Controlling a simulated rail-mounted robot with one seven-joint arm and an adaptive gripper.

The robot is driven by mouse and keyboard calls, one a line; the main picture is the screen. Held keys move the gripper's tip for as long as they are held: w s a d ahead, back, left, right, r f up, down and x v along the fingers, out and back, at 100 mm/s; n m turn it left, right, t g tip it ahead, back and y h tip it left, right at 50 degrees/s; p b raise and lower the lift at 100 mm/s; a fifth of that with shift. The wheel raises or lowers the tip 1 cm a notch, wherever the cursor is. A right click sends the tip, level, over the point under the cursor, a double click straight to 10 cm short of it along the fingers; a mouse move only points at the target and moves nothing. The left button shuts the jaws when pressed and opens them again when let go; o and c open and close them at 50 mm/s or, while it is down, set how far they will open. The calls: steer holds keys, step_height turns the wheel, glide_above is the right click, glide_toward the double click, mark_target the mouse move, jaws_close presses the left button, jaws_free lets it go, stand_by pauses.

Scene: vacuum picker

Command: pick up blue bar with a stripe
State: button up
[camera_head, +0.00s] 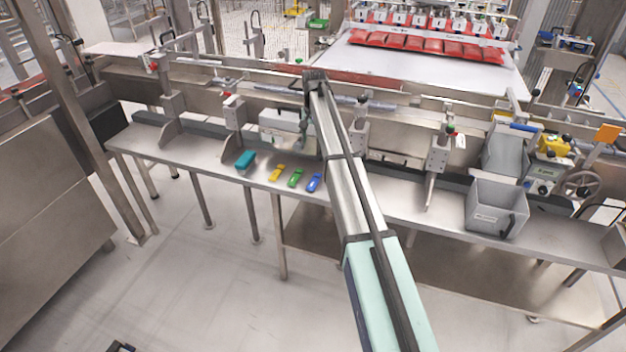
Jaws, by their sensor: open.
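A small blue bar (314,182) lies near the front edge of the long metal shelf, just left of a long pale arm. Its stripe is too small to make out. A green bar (296,177) and a yellow bar (276,173) lie to its left in a loose row, apart from each other. Nothing is seen touching the blue bar.
The metal shelf (390,208) holds a teal block (245,159) left of the bars and a grey bin (497,208) at right. Upright brackets stand behind. The long mint and silver arm (348,190) crosses the shelf beside the blue bar. Open floor lies in front.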

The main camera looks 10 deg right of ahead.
mark_target(314, 180)
steer(key=f+p, duration=0.1)
steer(key=f, duration=0.4)
steer(key=f+p, duration=0.1)
steer(key=f, duration=0.5)
steer(key=f+p, duration=0.2)
steer(key=f, duration=0.4)
steer(key=shift+s+d+f, duration=0.15)
steer(key=shift+s, duration=0.25)
steer(key=c, duration=1.2)
